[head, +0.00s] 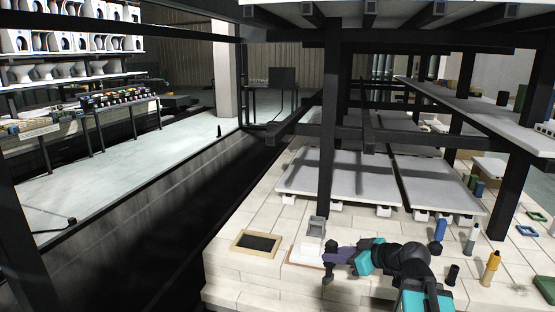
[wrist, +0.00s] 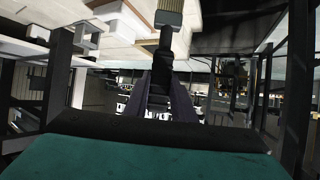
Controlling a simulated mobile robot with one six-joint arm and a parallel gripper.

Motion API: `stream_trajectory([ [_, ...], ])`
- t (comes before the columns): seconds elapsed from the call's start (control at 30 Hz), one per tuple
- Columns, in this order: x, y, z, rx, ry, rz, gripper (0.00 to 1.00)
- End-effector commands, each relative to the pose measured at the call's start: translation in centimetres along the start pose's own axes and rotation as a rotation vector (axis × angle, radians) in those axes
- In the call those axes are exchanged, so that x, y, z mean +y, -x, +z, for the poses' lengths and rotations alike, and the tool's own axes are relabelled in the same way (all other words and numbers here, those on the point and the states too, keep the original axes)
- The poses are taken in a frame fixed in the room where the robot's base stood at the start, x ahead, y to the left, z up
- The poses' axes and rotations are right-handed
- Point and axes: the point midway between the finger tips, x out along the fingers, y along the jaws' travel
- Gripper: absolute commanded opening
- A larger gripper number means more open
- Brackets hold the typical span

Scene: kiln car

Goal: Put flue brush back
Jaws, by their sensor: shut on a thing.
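My gripper (head: 340,256) reaches left, low over the pale brick deck at the front of the kiln car. In the wrist view its two dark fingers (wrist: 160,88) are shut on a dark upright piece, which I take to be the flue brush (wrist: 166,42). A pale, ribbed block (wrist: 169,18) shows at the far end of that piece. In the head view the held thing is small and dark against the fingers, and its outline is hard to make out. I cannot tell whether it touches the deck.
A wood-framed black tray (head: 256,243), a pale wood-edged board (head: 305,255) and a grey holder (head: 316,227) sit left of my gripper. A dark post (head: 328,150) rises behind. Blue (head: 440,229), grey (head: 471,240) and yellow (head: 490,268) bottle-like things stand right. A dark trench runs left.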

Motion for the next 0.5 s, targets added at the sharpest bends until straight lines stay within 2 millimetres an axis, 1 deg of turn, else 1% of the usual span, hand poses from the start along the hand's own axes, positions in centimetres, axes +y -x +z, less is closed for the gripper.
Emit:
stream_trajectory([
  [0.03,0.3,0.2,-1.2,0.0,-0.013,0.024,0.0],
  [0.27,2.6,0.2,-4.5,-0.004,-0.09,0.16,0.0],
  [0.5,4.5,0.8,-8.5,-0.006,-0.17,0.311,0.0],
])
